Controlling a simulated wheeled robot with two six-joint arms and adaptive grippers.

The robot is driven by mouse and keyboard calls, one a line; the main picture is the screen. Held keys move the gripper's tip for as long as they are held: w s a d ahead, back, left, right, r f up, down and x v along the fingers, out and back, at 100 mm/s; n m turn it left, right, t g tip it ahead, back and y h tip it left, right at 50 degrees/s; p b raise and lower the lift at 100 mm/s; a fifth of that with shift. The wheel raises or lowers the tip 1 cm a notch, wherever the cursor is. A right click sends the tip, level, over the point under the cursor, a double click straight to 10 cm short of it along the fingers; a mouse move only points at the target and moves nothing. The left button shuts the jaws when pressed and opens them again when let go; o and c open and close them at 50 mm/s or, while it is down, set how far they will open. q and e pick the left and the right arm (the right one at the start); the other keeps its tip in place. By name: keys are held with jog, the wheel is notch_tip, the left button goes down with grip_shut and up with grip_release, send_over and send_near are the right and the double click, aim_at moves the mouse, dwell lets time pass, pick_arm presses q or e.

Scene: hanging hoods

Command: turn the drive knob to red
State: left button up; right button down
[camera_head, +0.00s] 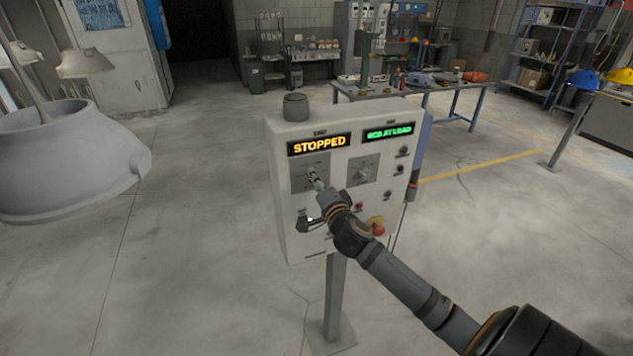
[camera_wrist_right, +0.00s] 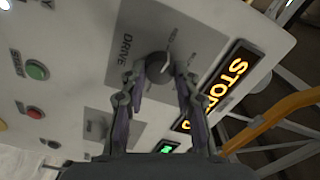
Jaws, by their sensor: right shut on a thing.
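The drive knob (camera_wrist_right: 159,66) is a dark round knob with a pale face, on a grey plate marked DRIVE (camera_wrist_right: 130,52) in the right wrist view. In the head view that plate (camera_head: 299,185) is on the left of a white control box (camera_head: 287,233) on a post. My right gripper (camera_wrist_right: 160,76) has its fingers around the knob, one on each side, and is shut on it. In the head view the right gripper (camera_head: 315,180) covers the knob. I cannot read which mark the knob points to. My left gripper is out of view.
An orange STOPPED display (camera_head: 319,144) and a green display (camera_head: 388,132) top the box. A second knob (camera_head: 361,174), several buttons and a red mushroom button (camera_head: 378,229) are close by. A large grey hood (camera_head: 65,165) is at left.

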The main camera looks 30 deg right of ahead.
jog(key=shift+n, duration=0.8)
jog(key=c, duration=1)
grip_release()
jog(key=shift+s, duration=0.1)
jog(key=v, duration=1.1)
jog(key=shift+s+a, duration=0.2)
jog(key=shift+s, duration=0.05)
jog(key=shift+s+f, duration=0.1)
jog(key=shift+s, duration=0.05)
